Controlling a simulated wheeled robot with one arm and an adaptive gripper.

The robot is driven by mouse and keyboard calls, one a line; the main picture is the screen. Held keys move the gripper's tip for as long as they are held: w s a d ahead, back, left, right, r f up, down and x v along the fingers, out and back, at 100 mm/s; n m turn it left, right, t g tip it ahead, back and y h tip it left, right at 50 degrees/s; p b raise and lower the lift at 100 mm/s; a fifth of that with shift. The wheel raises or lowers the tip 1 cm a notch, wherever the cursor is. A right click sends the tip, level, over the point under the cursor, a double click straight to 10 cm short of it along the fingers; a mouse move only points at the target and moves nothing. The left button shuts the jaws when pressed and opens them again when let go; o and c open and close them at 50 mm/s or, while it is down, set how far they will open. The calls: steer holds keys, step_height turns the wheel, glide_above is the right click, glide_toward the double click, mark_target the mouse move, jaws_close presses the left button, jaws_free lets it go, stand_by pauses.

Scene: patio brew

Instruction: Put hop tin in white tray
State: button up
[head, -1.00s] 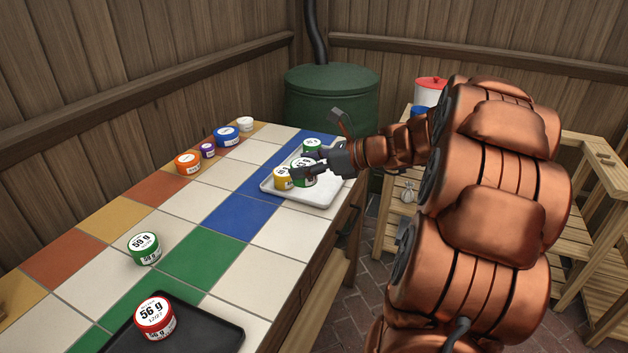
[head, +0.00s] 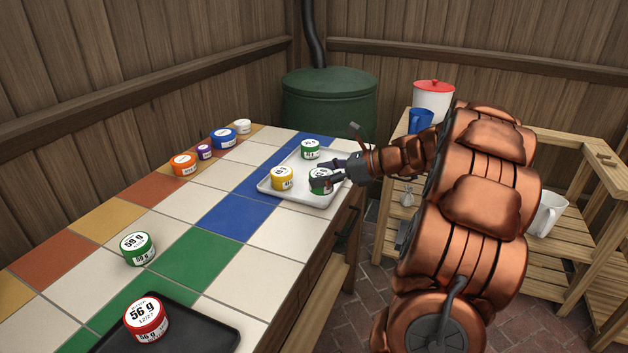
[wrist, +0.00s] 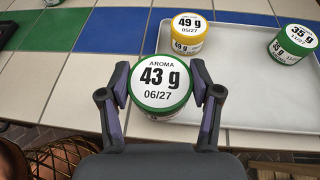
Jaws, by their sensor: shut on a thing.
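My gripper (head: 322,172) is shut on a green hop tin (head: 319,187) with a white lid. In the wrist view the held tin (wrist: 161,82) reads "AROMA 43 g 06/27", with a finger on each side. It is at the near right part of the white tray (head: 298,200); I cannot tell whether its base touches the tray. A yellow tin (head: 282,179) marked 49 g and a green tin (head: 310,149) marked 35 g stand in the tray, apart from the held tin.
A green 59 g tin (head: 138,248) stands on the tiled counter, and a red 56 g tin (head: 146,319) on a black tray (head: 205,337). Orange (head: 184,163), purple (head: 205,152), blue (head: 223,138) and white (head: 242,126) containers line the back. A wooden shelf (head: 560,165) stands right.

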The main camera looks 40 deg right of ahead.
steer(key=w, duration=0.3)
steer(key=w+d, duration=0.1)
steer(key=w, duration=0.1)
steer(key=shift+f, duration=0.35)
steer(key=shift+f+b, duration=0.65)
steer(key=shift+f, duration=0.95)
steer(key=shift+f, duration=0.15)
steer(key=o, duration=1.1)
steer(key=shift+s, duration=0.1)
steer(key=shift+o, duration=0.2)
steer(key=shift+s+d+r, duration=0.1)
steer(key=shift+r, duration=0.15)
steer(key=p+v, duration=0.2)
steer(key=v, duration=0.9)
steer(key=shift+s+d, duration=0.15)
steer(key=shift+s, duration=0.1)
